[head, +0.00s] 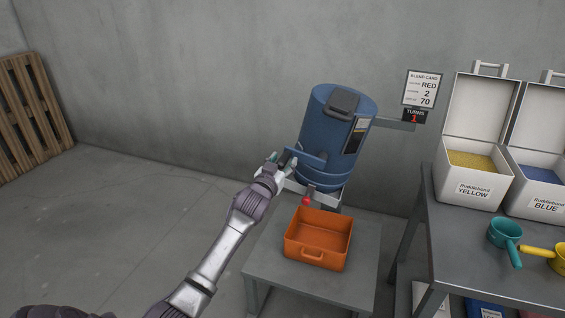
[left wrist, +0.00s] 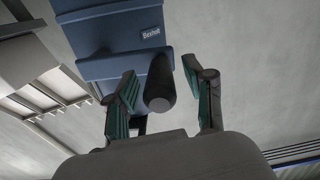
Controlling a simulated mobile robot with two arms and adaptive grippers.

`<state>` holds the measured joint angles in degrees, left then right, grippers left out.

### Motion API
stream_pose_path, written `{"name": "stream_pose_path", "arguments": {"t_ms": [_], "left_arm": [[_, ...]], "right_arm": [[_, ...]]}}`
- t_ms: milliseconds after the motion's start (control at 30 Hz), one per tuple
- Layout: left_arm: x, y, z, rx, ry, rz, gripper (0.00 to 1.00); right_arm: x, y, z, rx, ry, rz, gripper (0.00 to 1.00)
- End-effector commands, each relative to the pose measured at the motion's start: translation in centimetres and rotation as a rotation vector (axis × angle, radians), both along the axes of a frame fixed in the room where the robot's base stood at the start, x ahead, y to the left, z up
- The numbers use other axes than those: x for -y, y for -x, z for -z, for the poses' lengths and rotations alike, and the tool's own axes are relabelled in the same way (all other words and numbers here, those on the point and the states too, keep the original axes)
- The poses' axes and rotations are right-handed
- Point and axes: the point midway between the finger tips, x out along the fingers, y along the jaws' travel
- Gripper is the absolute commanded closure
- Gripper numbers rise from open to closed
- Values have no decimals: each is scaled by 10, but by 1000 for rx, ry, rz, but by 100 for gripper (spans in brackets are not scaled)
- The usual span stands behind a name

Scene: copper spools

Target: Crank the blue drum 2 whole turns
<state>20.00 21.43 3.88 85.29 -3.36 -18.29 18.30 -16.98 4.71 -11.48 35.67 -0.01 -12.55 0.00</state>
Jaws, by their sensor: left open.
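The blue drum (head: 322,165) hangs tilted on its frame by the wall, with a dark lid on top. The turns counter (head: 414,117) beside it reads 1. My left gripper (head: 280,162) is at the drum's lower left side. In the left wrist view, my open left gripper (left wrist: 160,74) has a finger on either side of a black crank handle (left wrist: 160,88), with a gap showing to the right finger. In the head view the gripper hides the handle. My right gripper is out of view.
An orange bin (head: 316,256) stands on a low grey table (head: 264,266) under the drum's red-tipped spout. At right, a bench (head: 452,232) bears a yellow-powder box (head: 470,186), a blue-powder box (head: 537,199) and scoops. A wooden pallet (head: 35,110) leans at far left.

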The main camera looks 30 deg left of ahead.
Motion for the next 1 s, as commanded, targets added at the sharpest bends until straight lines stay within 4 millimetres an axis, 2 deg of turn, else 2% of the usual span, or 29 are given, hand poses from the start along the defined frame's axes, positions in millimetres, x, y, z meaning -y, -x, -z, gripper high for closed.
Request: {"name": "stream_pose_path", "arguments": {"t_ms": [100, 133, 433, 767, 1000], "left_arm": [[0, 0, 0, 0, 0, 0, 47], [0, 0, 0, 0, 0, 0, 50], [0, 0, 0, 0, 0, 0, 100], [1, 0, 0, -1, -3, 1, 100], [2, 0, -8, -14, -57, 2, 100]], "right_arm": [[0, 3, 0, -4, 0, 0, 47], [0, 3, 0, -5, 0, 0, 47], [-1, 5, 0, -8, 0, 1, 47], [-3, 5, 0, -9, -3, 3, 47], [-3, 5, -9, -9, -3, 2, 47]]}}
